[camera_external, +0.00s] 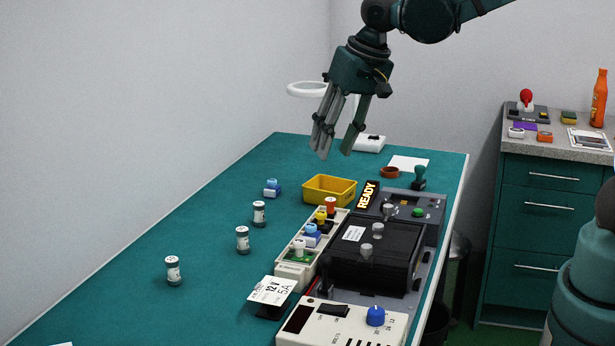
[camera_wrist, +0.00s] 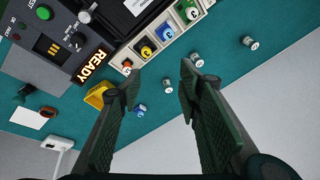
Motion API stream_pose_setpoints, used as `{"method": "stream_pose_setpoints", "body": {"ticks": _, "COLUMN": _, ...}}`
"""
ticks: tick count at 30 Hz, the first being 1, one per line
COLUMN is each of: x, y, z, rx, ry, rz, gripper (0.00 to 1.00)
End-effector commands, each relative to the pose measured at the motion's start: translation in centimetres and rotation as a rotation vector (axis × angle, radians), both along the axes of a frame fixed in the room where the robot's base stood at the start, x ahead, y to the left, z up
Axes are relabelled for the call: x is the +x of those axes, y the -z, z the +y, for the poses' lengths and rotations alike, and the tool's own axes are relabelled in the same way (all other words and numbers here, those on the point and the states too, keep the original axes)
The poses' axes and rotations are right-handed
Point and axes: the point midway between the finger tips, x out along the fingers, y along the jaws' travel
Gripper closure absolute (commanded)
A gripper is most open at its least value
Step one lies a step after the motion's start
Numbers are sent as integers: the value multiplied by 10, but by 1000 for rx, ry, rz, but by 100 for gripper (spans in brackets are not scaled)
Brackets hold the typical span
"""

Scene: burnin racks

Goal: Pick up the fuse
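In the wrist view, three such cylinders (camera_wrist: 250,42) (camera_wrist: 196,60) (camera_wrist: 168,85) also show. I cannot tell which one the task means. My gripper (camera_external: 333,152) is open and empty, high above the far part of the bench. Its two fingers (camera_wrist: 161,78) are wide apart in the wrist view and touch nothing.
A pale rack (camera_external: 284,268) holds orange, yellow, blue and green pieces beside a black-lidded machine (camera_external: 385,262). A yellow bin (camera_external: 330,198), a blue-and-white piece (camera_external: 272,188) and a READY sign (camera_external: 367,195) are near. A card (camera_external: 272,291) stands in front. The bench's left side is mostly clear.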

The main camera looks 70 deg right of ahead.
Motion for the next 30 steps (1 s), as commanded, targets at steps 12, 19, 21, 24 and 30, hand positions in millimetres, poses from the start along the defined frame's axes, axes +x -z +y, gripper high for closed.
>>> {"method": "stream_pose_setpoints", "body": {"ticks": 12, "x": 62, "y": 13, "z": -17, "rx": 53, "ry": 177, "rz": 73, "gripper": 65}}
{"method": "stream_pose_setpoints", "body": {"ticks": 19, "x": 93, "y": 27, "z": -27, "rx": 78, "ry": 277, "rz": 113, "gripper": 65}}
{"method": "stream_pose_setpoints", "body": {"ticks": 21, "x": 103, "y": 32, "z": -30, "rx": 84, "ry": 308, "rz": 125, "gripper": 65}}
{"method": "stream_pose_setpoints", "body": {"ticks": 24, "x": 116, "y": 40, "z": -34, "rx": 93, "ry": 352, "rz": 143, "gripper": 65}}
{"method": "stream_pose_setpoints", "body": {"ticks": 30, "x": 140, "y": 58, "z": -43, "rx": 109, "ry": 440, "rz": 176, "gripper": 65}}
